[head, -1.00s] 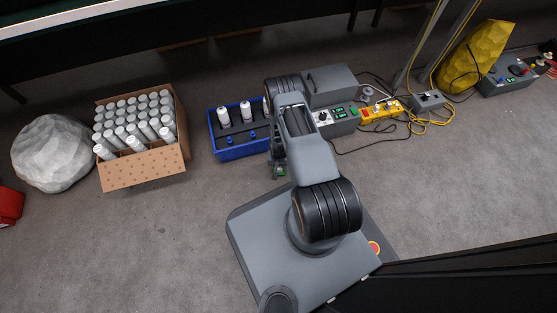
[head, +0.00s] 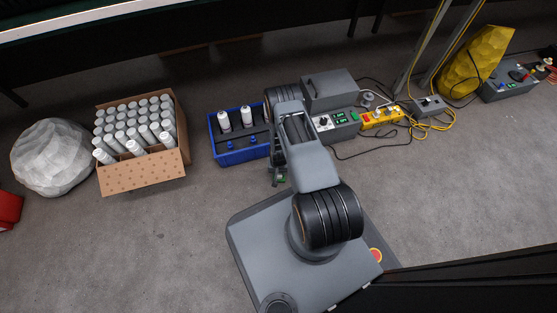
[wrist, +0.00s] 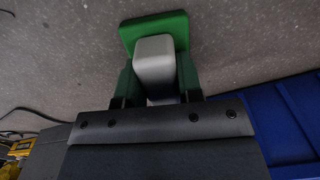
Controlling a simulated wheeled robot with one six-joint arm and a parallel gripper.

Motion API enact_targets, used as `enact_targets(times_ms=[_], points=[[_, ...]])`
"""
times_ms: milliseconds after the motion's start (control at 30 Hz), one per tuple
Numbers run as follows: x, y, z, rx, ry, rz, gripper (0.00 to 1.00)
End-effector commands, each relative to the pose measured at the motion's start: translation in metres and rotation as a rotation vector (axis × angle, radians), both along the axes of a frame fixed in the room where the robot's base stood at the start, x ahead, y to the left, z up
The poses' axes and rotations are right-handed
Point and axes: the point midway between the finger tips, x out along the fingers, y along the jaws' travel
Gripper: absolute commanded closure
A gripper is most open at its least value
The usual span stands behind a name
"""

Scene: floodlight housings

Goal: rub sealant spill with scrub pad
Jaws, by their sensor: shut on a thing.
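The scrub pad (wrist: 153,30) is a flat green pad with a pale grey block-shaped grip (wrist: 155,62) on it. In the wrist view my gripper (wrist: 155,85) is shut on this grey grip, one dark green finger on each side. The pad lies beyond the fingertips, over grey floor; whether it touches the floor I cannot tell. In the head view my gripper (head: 279,180) is small and partly hidden by my arm, just right of the blue crate, with a bit of green at its tip. I cannot make out the sealant spill in either view.
The blue crate (head: 240,156) holds white bottles and sits close to my gripper; blue also shows in the wrist view (wrist: 285,125). A grey control unit (head: 330,90), yellow power strip (head: 382,117) and cables lie right. A cardboard box (head: 143,175) of white tubes stands left. Front-left floor is clear.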

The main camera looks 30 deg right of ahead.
Motion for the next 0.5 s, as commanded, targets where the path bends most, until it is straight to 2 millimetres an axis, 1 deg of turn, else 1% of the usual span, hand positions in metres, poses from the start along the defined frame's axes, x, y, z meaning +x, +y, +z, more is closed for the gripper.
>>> enact_targets(times_ms=[33,67,100,133,300,500], points=[[0.001,-0.001,0.007,0.000,-0.002,-0.002,0.92],[0.001,-0.002,0.010,-0.001,-0.002,-0.003,0.92],[0.002,-0.003,0.021,-0.001,-0.005,-0.005,0.92],[0.001,-0.003,0.025,0.000,-0.003,-0.007,0.92],[0.000,-0.007,0.039,0.000,-0.003,-0.015,0.92],[0.000,-0.006,0.057,0.000,-0.002,-0.013,0.92]])
